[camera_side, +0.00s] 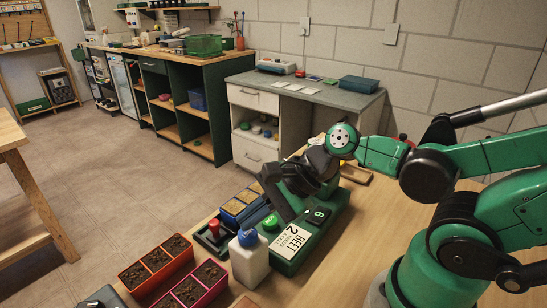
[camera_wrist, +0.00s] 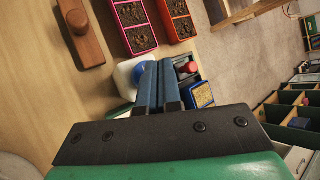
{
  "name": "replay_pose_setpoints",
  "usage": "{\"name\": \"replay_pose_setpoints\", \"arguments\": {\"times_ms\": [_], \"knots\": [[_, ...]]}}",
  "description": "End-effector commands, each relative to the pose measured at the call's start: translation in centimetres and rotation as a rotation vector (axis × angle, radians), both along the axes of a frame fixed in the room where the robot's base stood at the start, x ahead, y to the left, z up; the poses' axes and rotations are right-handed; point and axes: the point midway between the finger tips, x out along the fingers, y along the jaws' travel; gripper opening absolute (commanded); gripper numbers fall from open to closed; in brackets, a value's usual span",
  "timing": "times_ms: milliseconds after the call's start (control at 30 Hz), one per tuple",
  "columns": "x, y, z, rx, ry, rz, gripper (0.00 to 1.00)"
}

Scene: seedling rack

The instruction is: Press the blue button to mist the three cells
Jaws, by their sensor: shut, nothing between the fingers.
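The blue button (camera_side: 248,237) is the cap on a white bottle (camera_side: 250,264) in the side view. In the wrist view the blue button (camera_wrist: 141,72) shows just left of my fingertips, and the fingers hide part of the white bottle (camera_wrist: 122,82). Soil cells sit in an orange tray (camera_side: 124,277) and a pink tray (camera_side: 222,287), left of the bottle.
The green seeder (camera_side: 318,232) carries a "BEET 2" label and a green button (camera_side: 271,221). A red button (camera_side: 214,226) on a dark box and blue seed trays (camera_side: 257,216) stand behind the bottle. A brown wooden block (camera_wrist: 95,48) with a knob lies at the wrist view's upper left.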

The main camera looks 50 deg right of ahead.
Motion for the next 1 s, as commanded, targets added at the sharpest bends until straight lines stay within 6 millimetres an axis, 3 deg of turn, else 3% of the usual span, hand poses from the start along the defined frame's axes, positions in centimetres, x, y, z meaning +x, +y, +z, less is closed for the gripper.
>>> {"name": "replay_pose_setpoints", "arguments": {"times_ms": [333, 800, 1000], "knots": [[0.0, 0.0, 0.4, 0.0, 0.0, 0.0, 0.0], [0.0, 0.0, 5.4, 0.0, 0.0, 0.0, 0.0], [0.0, 0.0, 6.1, 0.0, 0.0, 0.0, 0.0]]}}
